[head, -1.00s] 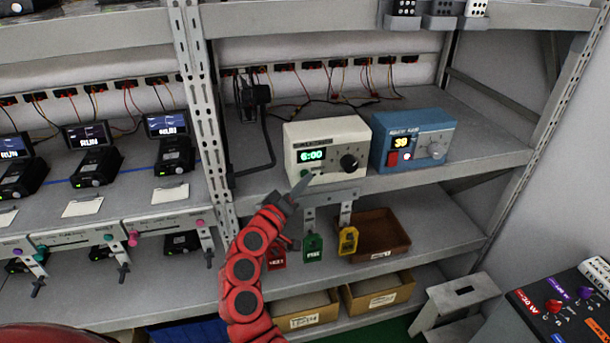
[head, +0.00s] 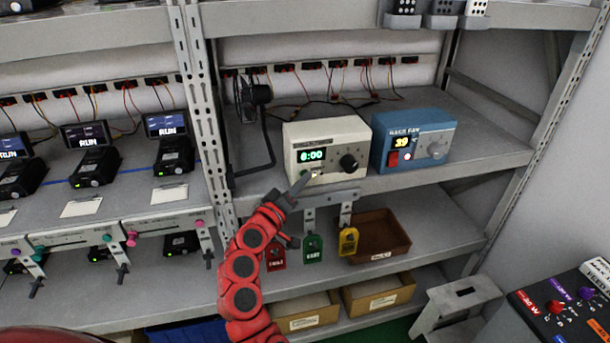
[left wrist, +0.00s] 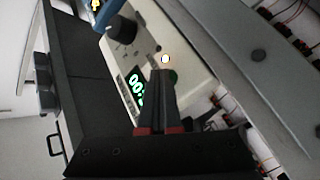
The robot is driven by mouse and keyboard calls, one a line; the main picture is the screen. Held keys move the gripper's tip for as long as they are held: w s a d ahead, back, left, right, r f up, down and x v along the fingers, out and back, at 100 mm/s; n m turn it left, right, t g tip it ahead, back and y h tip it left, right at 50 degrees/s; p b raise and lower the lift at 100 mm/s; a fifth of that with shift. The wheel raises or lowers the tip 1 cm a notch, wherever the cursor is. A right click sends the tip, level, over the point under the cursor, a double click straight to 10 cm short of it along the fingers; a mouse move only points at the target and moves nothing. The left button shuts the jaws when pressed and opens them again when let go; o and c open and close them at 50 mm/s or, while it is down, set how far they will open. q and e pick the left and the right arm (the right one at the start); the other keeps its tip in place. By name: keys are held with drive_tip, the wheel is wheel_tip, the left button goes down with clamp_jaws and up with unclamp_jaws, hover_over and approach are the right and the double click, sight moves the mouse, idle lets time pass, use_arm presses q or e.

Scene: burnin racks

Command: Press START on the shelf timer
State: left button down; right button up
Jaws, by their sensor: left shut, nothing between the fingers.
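The cream shelf timer (head: 300,142) stands at the front of the middle shelf, with a green lit display of about 6:00 and a black knob at its right. My left gripper (head: 304,181) is shut and empty, its tip at the lower left of the timer's front. In the left wrist view the shut fingers (left wrist: 161,80) point at the timer's face (left wrist: 186,48). My right gripper is not in view.
Red, green and yellow tags (head: 313,247) hang below the shelf edge. A metal upright (head: 209,120) stands left of my arm.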

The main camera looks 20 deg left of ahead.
use_arm(q)
drive_tip(key=shift+s, duration=0.15)
drive_tip(key=shift+s+d+r, duration=0.1)
drive_tip(key=shift+s+d, duration=0.3)
drive_tip(key=shift+s, duration=0.15)
drive_tip(key=s+d, duration=0.1)
drive_tip(key=s, duration=0.1)
drive_tip(key=s+d+p, duration=0.1)
drive_tip(key=s, duration=0.1)
drive_tip(key=shift+d, duration=0.4)
idle(0.6)
